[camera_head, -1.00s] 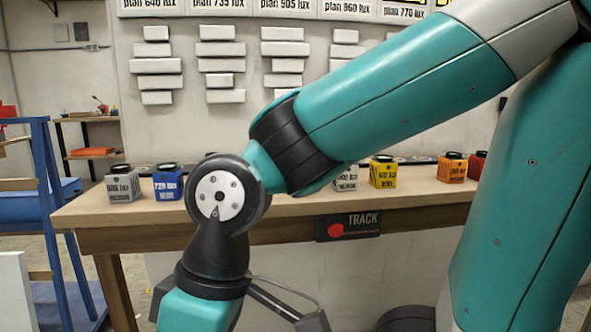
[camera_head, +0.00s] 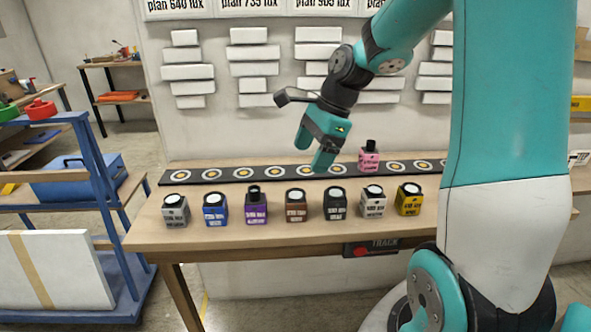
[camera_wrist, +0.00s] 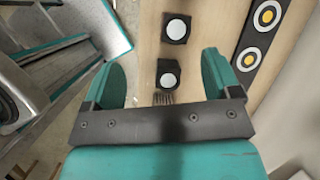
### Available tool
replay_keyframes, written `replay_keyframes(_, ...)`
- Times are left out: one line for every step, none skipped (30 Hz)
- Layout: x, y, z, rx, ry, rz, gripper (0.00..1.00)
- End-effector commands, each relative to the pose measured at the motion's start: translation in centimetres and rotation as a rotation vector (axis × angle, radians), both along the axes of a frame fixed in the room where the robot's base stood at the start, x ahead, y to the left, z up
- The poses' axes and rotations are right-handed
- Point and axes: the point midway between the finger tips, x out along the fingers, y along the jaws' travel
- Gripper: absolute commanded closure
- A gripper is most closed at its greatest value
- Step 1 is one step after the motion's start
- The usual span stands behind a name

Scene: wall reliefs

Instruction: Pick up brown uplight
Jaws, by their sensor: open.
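The brown uplight (camera_head: 296,207) is a small cube with a dark top and a white lens. It stands upright on the bench, in the middle of the front row, between a purple uplight (camera_head: 254,208) and a black uplight (camera_head: 335,205). My gripper (camera_head: 311,157) is open and empty, pointing down above the bench behind the row, apart from the brown uplight. In the wrist view, the open jaws (camera_wrist: 160,76) show with two dark-topped uplights, one (camera_wrist: 168,73) between the fingers and one (camera_wrist: 176,28) farther off. I cannot tell their colours there.
Grey (camera_head: 175,211), blue (camera_head: 215,209), white (camera_head: 373,202) and yellow (camera_head: 409,199) uplights share the row. A pink uplight (camera_head: 369,157) stands on the black strip (camera_head: 242,174) with ringed discs behind. White wall blocks (camera_head: 188,72) rise beyond. A blue rack (camera_head: 97,190) stands left.

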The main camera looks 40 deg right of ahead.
Motion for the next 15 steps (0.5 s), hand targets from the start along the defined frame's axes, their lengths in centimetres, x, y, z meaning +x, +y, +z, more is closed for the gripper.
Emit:
replay_keyframes(0.1,-1.5,1.7,0.016,0.025,-0.09,0.17)
replay_keyframes(0.2,-2.2,1.9,0.024,0.036,-0.137,0.17)
replay_keyframes(0.2,-2.9,2.1,0.034,0.049,-0.187,0.17)
replay_keyframes(0.3,-3.3,2.1,0.04,0.057,-0.217,0.17)
replay_keyframes(0.3,-3.6,2.1,0.045,0.063,-0.241,0.17)
replay_keyframes(0.3,-3.9,2.0,0.049,0.07,-0.263,0.17)
replay_keyframes(0.4,-3.9,1.7,0.052,0.074,-0.274,0.17)
replay_keyframes(0.4,-3.9,1.4,0.054,0.076,-0.282,0.17)
replay_keyframes(0.6,-3.8,0.7,0.055,0.079,-0.286,0.17)
replay_keyframes(0.7,-3.6,0.2,0.055,0.079,-0.287,0.17)
replay_keyframes(0.8,-3.3,-0.4,0.055,0.08,-0.284,0.17)
replay_keyframes(1.0,-3.0,-1.3,0.055,0.08,-0.282,0.17)
replay_keyframes(1.1,-2.8,-2.0,0.055,0.08,-0.282,0.17)
replay_keyframes(1.3,-2.5,-2.6,0.055,0.082,-0.282,0.17)
replay_keyframes(1.5,-2.2,-3.5,0.055,0.08,-0.281,0.17)
